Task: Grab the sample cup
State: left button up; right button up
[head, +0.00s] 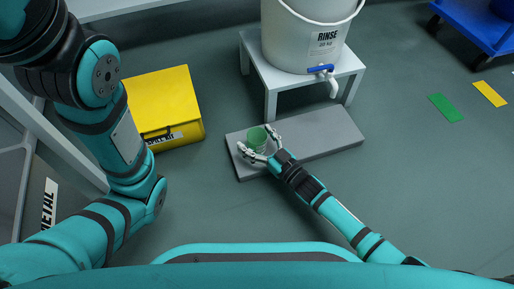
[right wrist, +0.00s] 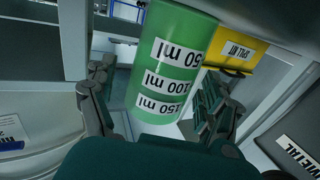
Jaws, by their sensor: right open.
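The green sample cup (head: 257,138) stands on a low grey platform (head: 315,136) in the head view. In the right wrist view the cup (right wrist: 172,70) fills the middle, with white labels reading 50, 100 and 150 ml. My right gripper (head: 259,147) is around the cup, with one finger on each side. In the right wrist view its fingers (right wrist: 155,103) stand apart from the cup's sides, so it is open. The lower part of the cup is partly hidden by the gripper in the head view. My left arm shows at the left, but its gripper is not visible.
A white RINSE bucket (head: 301,38) with a blue-handled tap (head: 321,69) stands on a small white table (head: 270,88) behind the platform. A yellow spill kit box (head: 163,103) is left of the platform. A blue cart (head: 478,27) is at the far right.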

jog(key=c, duration=1)
jog(key=shift+r, duration=0.1)
